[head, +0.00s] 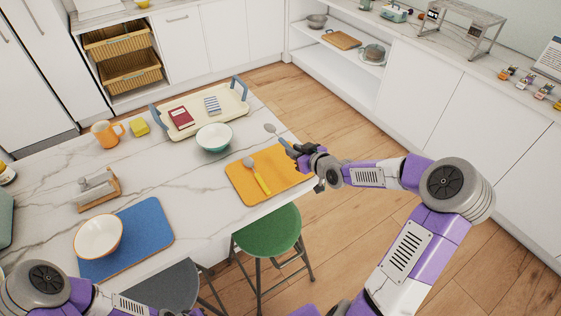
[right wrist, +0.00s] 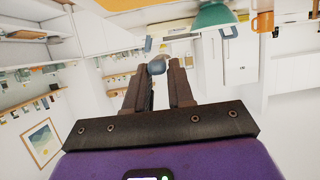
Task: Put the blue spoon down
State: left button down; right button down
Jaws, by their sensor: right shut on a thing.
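The blue spoon (head: 284,141) has a grey bowl and a blue handle. My right gripper (head: 296,151) is shut on its handle and holds it near the right edge of the marble counter, by the far right corner of the orange mat (head: 280,160). I cannot tell how high it is above the surface. In the right wrist view the blue handle (right wrist: 157,67) shows between the fingertips of my right gripper (right wrist: 160,78). A yellow-handled spoon (head: 261,183) lies on the orange mat. My left arm shows at the bottom left, but its gripper is out of view.
A teal bowl (head: 214,137) stands left of the orange mat, before a cream tray (head: 180,129) with a red book (head: 181,118). A white bowl (head: 98,236) stands on a blue mat (head: 150,232). A green stool (head: 268,231) is below the counter's near edge.

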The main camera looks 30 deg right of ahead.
jog(key=b, duration=0.1)
send_over(294, 175)
notch_tip(294, 175, down, 5)
jog(key=shift+r, duration=0.2)
notch_tip(294, 175, down, 5)
jog(key=shift+f+b, duration=0.1)
jog(key=shift+b, duration=0.6)
